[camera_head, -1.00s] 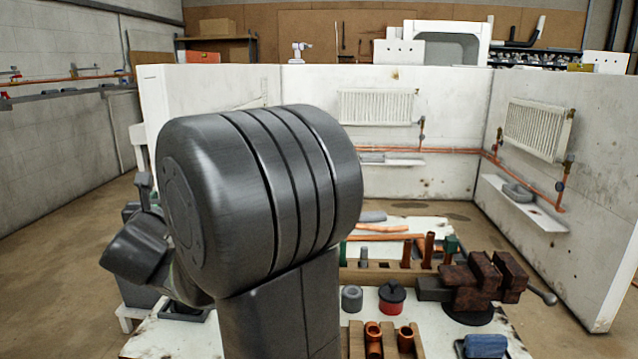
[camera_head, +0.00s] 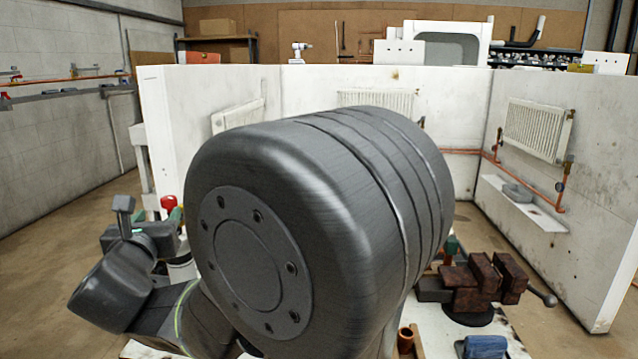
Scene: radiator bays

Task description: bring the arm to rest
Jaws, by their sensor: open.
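My gripper (camera_head: 138,222) shows small at the left, beyond my wrist. It is partly hard to make out against the things behind it. Its jaws are open and I see nothing held between them. My arm is folded close to the camera, and its large dark joint covers the middle of the view. The joint hides much of the bench and part of the back wall.
A bench holds a rusty vise (camera_head: 478,285), a blue item (camera_head: 484,346) and a copper fitting (camera_head: 405,340). White partition walls (camera_head: 215,90) carry radiators (camera_head: 536,129). A small shelf (camera_head: 520,205) juts from the right wall. Floor at the left (camera_head: 50,235) is clear.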

